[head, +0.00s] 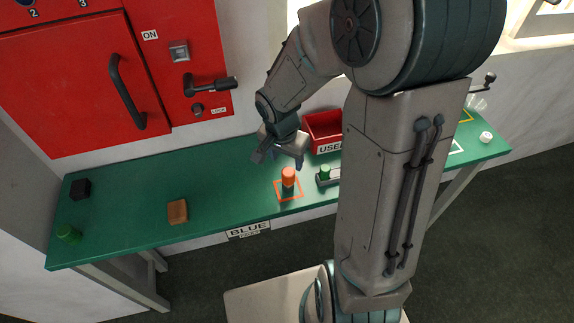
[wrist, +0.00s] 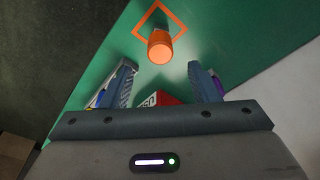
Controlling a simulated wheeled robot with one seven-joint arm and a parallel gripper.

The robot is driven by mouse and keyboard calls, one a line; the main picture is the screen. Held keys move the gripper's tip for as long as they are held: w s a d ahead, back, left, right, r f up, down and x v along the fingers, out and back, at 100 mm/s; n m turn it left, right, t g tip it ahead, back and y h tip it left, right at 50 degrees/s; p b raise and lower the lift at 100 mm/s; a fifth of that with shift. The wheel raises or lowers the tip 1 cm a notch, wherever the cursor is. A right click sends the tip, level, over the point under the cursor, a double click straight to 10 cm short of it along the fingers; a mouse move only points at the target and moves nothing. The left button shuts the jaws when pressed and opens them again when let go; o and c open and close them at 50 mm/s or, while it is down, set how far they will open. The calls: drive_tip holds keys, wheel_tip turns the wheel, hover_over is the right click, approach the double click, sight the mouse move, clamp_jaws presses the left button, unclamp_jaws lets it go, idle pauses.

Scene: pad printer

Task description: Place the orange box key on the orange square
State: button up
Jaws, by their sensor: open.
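An orange cylinder (head: 288,178), which looks to be the orange box key, stands upright inside the orange square outline (head: 276,199) on the green table. In the wrist view the cylinder (wrist: 159,47) rises in front of the square's near corner, and the orange outline (wrist: 178,18) shows beyond it. My gripper (head: 280,159) is open and empty, just behind and above the cylinder. In the wrist view the cylinder lies ahead of the gap between the fingertips (wrist: 162,78), apart from both fingers.
A small rack with a green piece (head: 324,173) stands right of the square, and a red bin (head: 322,128) behind it. A brown block (head: 177,211), black cube (head: 80,189) and green cylinder (head: 68,233) are at left. A red cabinet (head: 80,75) borders the back. My arm hides part of the table.

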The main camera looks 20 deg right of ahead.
drive_tip(key=s+r+n+t+y, duration=0.1)
drive_tip(key=s+r+n+t, duration=0.1)
drive_tip(key=s+r+n, duration=0.7)
drive_tip(key=s+d+r, duration=0.1)
drive_tip(key=s+r, duration=0.3)
drive_tip(key=r, duration=0.2)
drive_tip(key=shift+s, duration=0.25)
